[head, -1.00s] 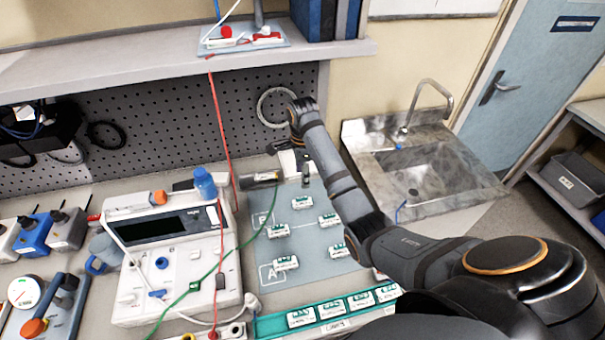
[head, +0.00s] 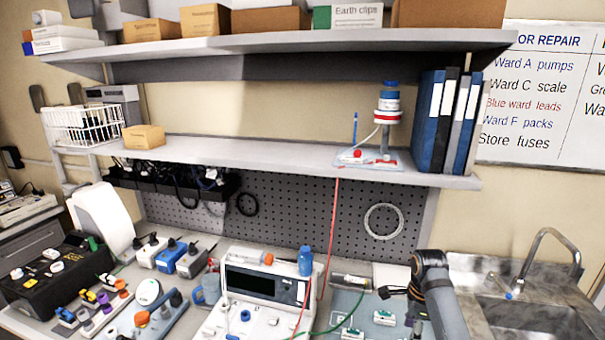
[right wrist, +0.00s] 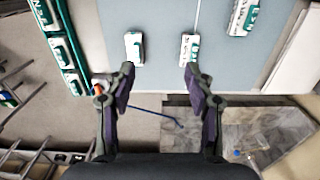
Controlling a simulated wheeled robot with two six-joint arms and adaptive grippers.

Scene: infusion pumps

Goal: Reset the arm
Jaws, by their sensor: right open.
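My right arm comes up from the lower right in the head view, bent at the wrist over the bench near the sink. My right gripper (right wrist: 159,70) is open and empty in the right wrist view, with its two dark fingers wide apart. Beyond the fingertips, a white and green pack (right wrist: 134,47) and another pack (right wrist: 190,49) lie on the blue-grey mat (right wrist: 160,15). They look apart from the fingers, though the height gap is hard to judge. My left gripper is in neither view.
A white pump unit (head: 255,290) with a blue-capped bottle (head: 305,260) stands left of the arm. A shelf (head: 270,152) holds a small stand (head: 388,120) and binders (head: 430,115). A red lead (head: 328,230) hangs down. The sink (head: 530,318) is at the right.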

